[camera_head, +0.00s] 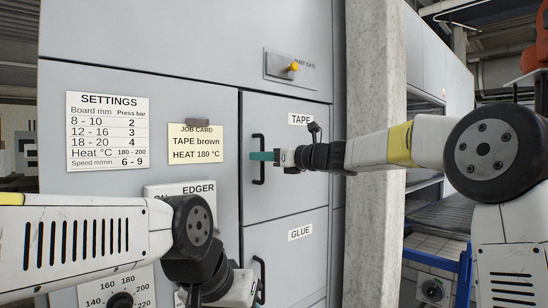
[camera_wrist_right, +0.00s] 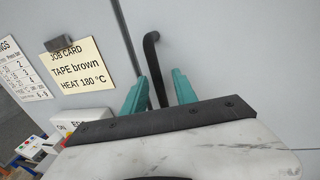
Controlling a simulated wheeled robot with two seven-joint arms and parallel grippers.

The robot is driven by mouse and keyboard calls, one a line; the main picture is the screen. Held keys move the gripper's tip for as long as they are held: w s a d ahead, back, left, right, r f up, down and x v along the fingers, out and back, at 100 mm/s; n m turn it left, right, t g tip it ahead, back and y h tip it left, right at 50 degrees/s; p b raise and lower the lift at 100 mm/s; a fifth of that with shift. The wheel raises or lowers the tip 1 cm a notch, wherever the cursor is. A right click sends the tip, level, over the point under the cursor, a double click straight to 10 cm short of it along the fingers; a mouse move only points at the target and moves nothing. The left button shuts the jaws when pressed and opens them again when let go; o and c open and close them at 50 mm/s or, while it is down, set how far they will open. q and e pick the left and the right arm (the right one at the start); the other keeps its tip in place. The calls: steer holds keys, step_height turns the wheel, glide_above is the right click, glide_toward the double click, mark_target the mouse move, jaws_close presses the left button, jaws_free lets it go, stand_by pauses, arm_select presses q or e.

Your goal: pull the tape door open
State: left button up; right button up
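The tape door (camera_head: 285,190) is a grey panel labelled TAPE, flush with the cabinet front and shut. Its black bar handle (camera_head: 258,141) is upright near the door's left edge; it also shows in the right wrist view (camera_wrist_right: 152,58). My right gripper (camera_head: 262,156) reaches in from the right at the handle. In the right wrist view its teal fingers (camera_wrist_right: 158,92) stand apart, one on each side of the bar, with small gaps visible. My left gripper (camera_head: 238,290) is low in front of the cabinet; its fingers are hidden.
The glue door (camera_head: 290,260) with its own black handle (camera_head: 260,272) is below. A yellow knob (camera_head: 293,67) is above. The settings sheet (camera_head: 108,132) and job card (camera_head: 196,145) are at left. A concrete pillar (camera_head: 372,215) stands close to the right.

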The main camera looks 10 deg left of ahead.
steer(key=shift+a, duration=0.2)
jaws_close()
stand_by(1.3)
